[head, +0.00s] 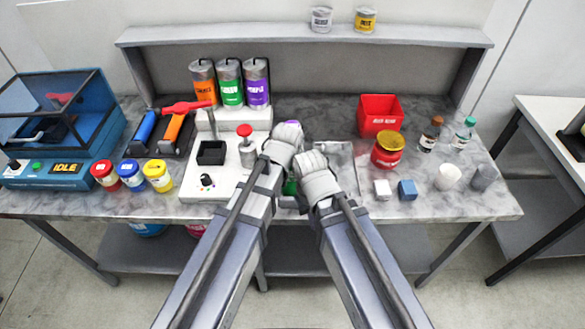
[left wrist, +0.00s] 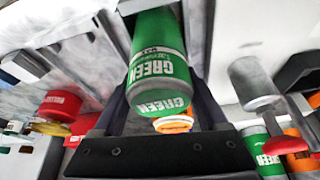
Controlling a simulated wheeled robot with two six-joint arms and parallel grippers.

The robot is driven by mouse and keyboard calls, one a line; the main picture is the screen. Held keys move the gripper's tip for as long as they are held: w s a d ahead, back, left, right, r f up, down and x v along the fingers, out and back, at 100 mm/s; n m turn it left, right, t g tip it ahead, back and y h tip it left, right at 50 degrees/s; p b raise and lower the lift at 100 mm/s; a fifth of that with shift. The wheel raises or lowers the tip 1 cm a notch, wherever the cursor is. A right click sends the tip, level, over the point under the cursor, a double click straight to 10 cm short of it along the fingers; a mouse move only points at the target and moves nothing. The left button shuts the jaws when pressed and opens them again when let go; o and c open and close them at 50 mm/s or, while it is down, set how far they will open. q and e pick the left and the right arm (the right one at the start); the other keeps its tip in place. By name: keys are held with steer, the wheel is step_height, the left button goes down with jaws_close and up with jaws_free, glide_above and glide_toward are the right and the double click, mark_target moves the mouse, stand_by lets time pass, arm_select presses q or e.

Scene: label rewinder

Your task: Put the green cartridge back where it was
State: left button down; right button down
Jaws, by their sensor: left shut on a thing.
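The green cartridge (left wrist: 158,62), lettered GREEN, is between the fingers of my left gripper, which is shut on it, in the left wrist view. In the head view my left gripper (head: 287,140) is over the middle of the bench, and the cartridge is mostly hidden. A small green patch (head: 290,188) shows between my two arms; I cannot tell whether it is the cartridge. My right gripper (head: 315,168) is close beside the left one; its fingertips are hidden. Orange, green and purple canisters (head: 231,84) stand in a row at the back of the bench.
A white machine (head: 232,178) with a red-knobbed grey cylinder (head: 246,147) is left of my grippers. A red bin (head: 379,116), red can (head: 387,150), small blocks, cups and bottles are to the right. Several coloured jars and a blue case (head: 60,171) are far left.

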mark_target(291, 169)
arm_select(q)
steer(key=shift+f, duration=0.25)
jaws_free()
steer(key=shift+s+r, duration=0.1)
steer(key=shift+r, duration=0.05)
steer(key=p+v, duration=0.7)
steer(key=shift+s+r, duration=0.1)
steer(key=shift+r, duration=0.2)
steer(key=shift+f, duration=0.1)
